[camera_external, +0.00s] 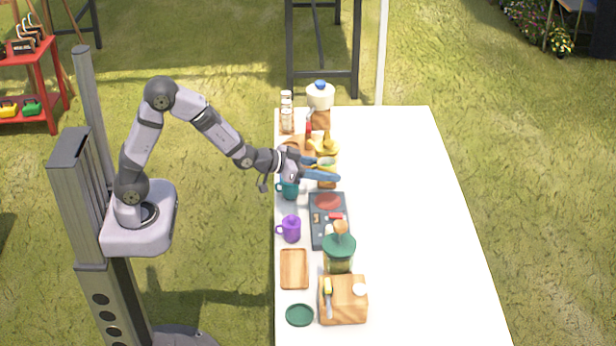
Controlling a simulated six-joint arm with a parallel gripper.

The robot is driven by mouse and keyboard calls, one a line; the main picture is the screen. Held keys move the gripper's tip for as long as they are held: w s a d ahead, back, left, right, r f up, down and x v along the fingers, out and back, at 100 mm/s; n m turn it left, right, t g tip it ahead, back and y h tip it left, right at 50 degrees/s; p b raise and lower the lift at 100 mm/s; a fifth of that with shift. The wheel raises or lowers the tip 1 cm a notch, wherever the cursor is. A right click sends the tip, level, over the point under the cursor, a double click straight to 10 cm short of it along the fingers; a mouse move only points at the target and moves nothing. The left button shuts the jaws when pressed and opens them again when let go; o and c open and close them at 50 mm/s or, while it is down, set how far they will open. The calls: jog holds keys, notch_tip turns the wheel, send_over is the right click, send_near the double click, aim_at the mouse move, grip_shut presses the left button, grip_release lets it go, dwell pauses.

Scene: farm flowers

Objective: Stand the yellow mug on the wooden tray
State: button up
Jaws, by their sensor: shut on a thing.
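My gripper (320,170) is over the left side of the white table, above the teal mug, with its blue fingers pointing right. It is shut on a small, mostly hidden thing; a yellowish patch shows at the fingers, which looks like the yellow mug (325,163). Its tilt is too small to tell. The wooden tray (294,268) lies flat and empty near the table's left edge, toward the front and well apart from my gripper.
A teal mug (290,191) and a purple mug (291,229) stand between my gripper and the tray. The table's right side is clear.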

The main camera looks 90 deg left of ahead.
jog(key=shift+r, duration=0.9)
